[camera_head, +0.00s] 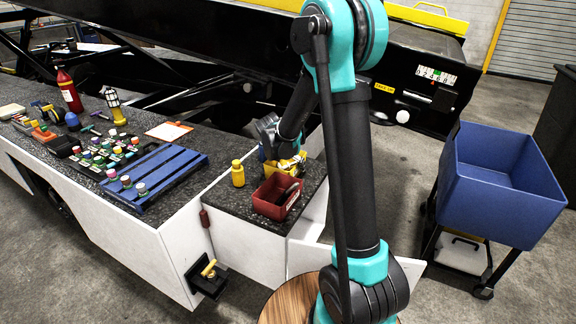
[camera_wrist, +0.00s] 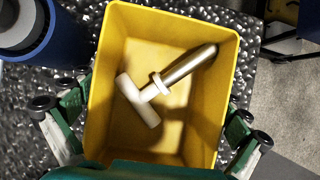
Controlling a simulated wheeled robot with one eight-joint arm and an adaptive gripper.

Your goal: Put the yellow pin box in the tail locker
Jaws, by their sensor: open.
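The yellow pin box (camera_wrist: 104,100) fills the middle of the wrist view, with a metal T-handled pin (camera_wrist: 165,85) lying inside. It stands on the dark speckled top, and in the head view the yellow box (camera_head: 277,180) is partly hidden by my arm and the red bin. My gripper (camera_wrist: 146,120) is open, with green and black fingers on the left and right sides of the box. Contact with the walls cannot be told. A low white compartment (camera_head: 245,247) at the tail end, apparently the tail locker, has a white panel standing out at its right; its inside is mostly hidden.
A red bin (camera_head: 268,204) stands directly in front of the yellow box, and a yellow bottle (camera_head: 238,174) to its left. A blue round object (camera_wrist: 35,35) is close by in the wrist view. A blue cart (camera_head: 500,190) stands at right. A blue slatted rack (camera_head: 160,178) lies left.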

